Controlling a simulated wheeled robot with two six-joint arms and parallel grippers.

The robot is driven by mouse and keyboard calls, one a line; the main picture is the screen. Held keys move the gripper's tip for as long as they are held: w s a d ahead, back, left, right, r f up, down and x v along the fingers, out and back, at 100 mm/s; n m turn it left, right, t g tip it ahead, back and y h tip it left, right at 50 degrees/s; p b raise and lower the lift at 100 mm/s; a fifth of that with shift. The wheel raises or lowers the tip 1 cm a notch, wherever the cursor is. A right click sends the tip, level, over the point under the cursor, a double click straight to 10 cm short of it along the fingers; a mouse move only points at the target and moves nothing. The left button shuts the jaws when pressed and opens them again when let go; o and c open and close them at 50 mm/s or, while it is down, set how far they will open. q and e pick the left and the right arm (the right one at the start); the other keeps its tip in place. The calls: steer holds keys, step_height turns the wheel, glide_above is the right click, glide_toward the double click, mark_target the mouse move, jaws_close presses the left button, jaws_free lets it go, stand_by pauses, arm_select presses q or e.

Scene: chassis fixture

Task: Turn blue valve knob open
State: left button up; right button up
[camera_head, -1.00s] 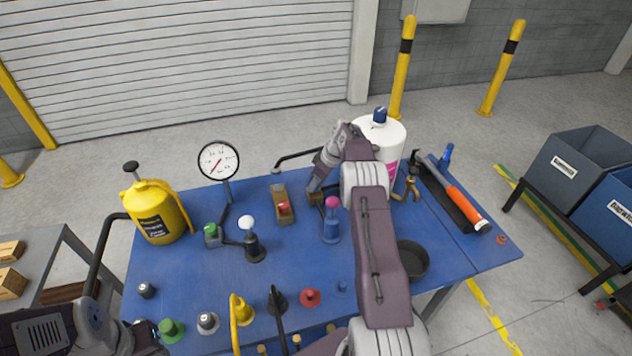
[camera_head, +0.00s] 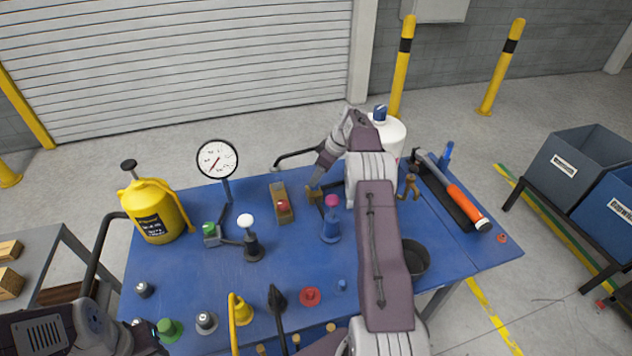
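No blue valve knob can be picked out for certain. A small blue knob (camera_head: 342,285) sits at the table's front, left of my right arm. A blue fitting (camera_head: 331,226) with a magenta top stands upright mid-table.
The blue table (camera_head: 285,240) also holds a yellow can (camera_head: 155,212), a gauge (camera_head: 217,159), a white-topped lever (camera_head: 249,240), a wooden block with a red button (camera_head: 282,205), a white bottle (camera_head: 392,136), a black bowl (camera_head: 415,258) and an orange-handled hammer (camera_head: 465,205).

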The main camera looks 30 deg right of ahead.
steer(key=v, duration=0.5)
